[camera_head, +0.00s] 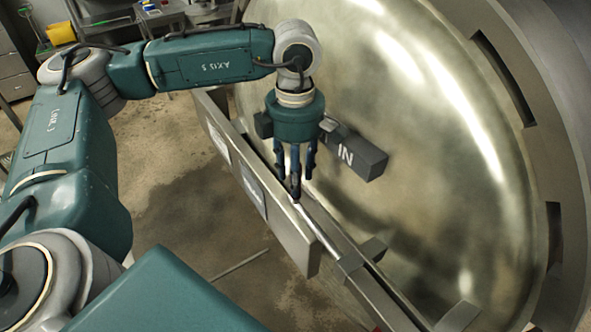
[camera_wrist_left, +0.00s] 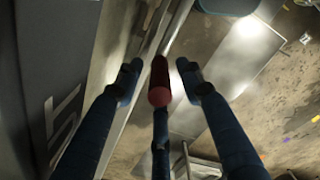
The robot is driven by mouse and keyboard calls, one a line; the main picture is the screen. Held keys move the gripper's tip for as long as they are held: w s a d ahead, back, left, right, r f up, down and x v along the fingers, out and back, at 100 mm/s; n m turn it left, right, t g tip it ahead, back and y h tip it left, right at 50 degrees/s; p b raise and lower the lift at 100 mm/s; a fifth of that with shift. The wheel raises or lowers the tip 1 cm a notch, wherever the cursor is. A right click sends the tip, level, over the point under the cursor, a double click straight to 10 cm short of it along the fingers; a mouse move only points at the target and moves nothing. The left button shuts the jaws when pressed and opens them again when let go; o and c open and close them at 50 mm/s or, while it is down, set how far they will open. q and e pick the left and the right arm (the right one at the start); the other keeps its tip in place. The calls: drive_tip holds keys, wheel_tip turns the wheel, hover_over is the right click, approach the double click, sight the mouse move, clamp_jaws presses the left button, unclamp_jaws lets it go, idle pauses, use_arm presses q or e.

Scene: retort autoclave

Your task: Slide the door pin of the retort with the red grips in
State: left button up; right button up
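The retort's large round metal door (camera_head: 420,120) fills the right of the head view. A pale metal rod (camera_head: 318,222), which looks like the door pin, runs along a bar on the door's front and passes into a bracket. A red grip (camera_wrist_left: 159,82) shows in the left wrist view, between my fingers. My left gripper (camera_head: 296,178) points down over the bar; in the wrist view its fingers (camera_wrist_left: 158,90) stand apart around the grip, with visible gaps at the sides. In the head view the fingers hide the grip. My right gripper is in neither view.
A dark block marked "IN" (camera_head: 357,160) sticks out from the door close to my left gripper. A flat metal beam (camera_head: 262,192) with pale labels runs in front of the rod. Concrete floor (camera_head: 180,215) lies open to the left; a thin rod lies on it.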

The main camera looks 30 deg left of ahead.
use_arm(q)
drive_tip(key=shift+f, duration=0.15)
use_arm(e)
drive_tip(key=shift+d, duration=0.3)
use_arm(q)
clamp_jaws()
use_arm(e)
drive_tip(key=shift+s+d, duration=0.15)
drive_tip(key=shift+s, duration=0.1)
use_arm(q)
drive_tip(key=shift+d, duration=0.3)
drive_tip(key=s+d+b, duration=0.1)
drive_tip(key=d, duration=0.1)
drive_tip(key=s+d+b, duration=0.1)
drive_tip(key=d, duration=0.2)
drive_tip(key=s+d+b, duration=0.1)
drive_tip(key=d+b, duration=0.1)
drive_tip(key=shift+s+d, duration=0.15)
drive_tip(key=shift+d, duration=0.1)
drive_tip(key=shift+a, duration=0.2)
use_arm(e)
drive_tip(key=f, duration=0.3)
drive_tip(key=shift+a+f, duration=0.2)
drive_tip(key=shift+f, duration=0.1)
